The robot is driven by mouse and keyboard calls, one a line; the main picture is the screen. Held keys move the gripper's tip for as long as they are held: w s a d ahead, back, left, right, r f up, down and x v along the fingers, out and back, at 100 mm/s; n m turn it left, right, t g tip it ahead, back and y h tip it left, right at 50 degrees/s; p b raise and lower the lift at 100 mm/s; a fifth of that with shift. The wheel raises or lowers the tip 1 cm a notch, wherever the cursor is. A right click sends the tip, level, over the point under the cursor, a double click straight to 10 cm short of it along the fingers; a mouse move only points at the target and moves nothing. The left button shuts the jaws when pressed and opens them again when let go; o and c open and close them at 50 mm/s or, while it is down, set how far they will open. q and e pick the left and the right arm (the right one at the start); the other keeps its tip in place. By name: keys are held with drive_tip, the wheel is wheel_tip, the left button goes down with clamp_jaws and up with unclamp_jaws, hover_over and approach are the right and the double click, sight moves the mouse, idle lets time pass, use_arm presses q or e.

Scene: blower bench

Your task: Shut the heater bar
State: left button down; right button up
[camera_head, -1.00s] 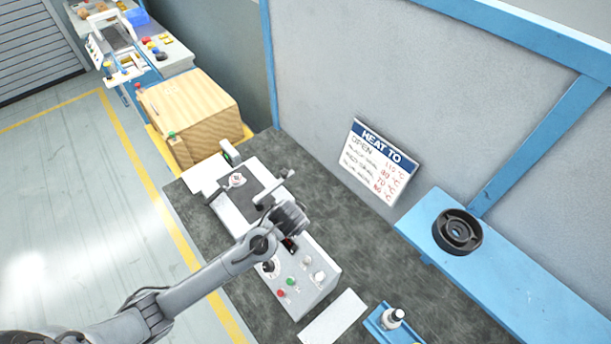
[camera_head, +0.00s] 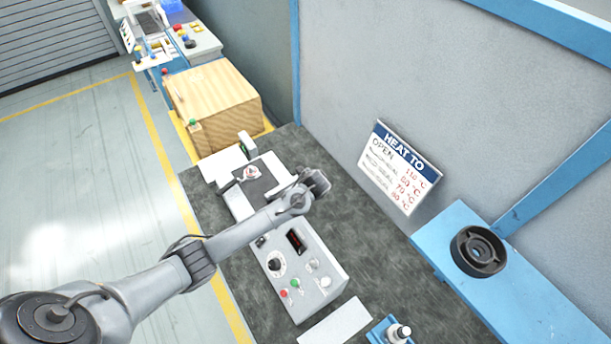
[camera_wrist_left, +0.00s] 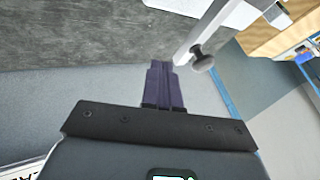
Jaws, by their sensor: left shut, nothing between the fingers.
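The heater bar is a pale metal arm ending in a dark round knob, seen in the left wrist view (camera_wrist_left: 218,28). The bar slants in from the upper right, and its knob (camera_wrist_left: 202,59) points toward my fingers. My left gripper (camera_wrist_left: 165,85) is shut and empty, beside the knob with a small gap showing. My right gripper is out of view.
A heat chart (camera_head: 398,168) leans at the wall behind the bench. A blue shelf (camera_head: 500,290) carries a black ring-shaped part (camera_head: 478,251). A wooden box (camera_head: 215,105) stands beyond the bench. The dark bench top (camera_head: 365,245) is clear between sealer and shelf.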

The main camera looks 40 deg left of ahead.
sight(288, 181)
use_arm(q)
drive_tip(key=a, duration=0.2)
drive_tip(key=w+a+p, duration=0.1)
drive_tip(key=a, duration=0.1)
drive_tip(key=shift+f, duration=0.1)
idle(0.4)
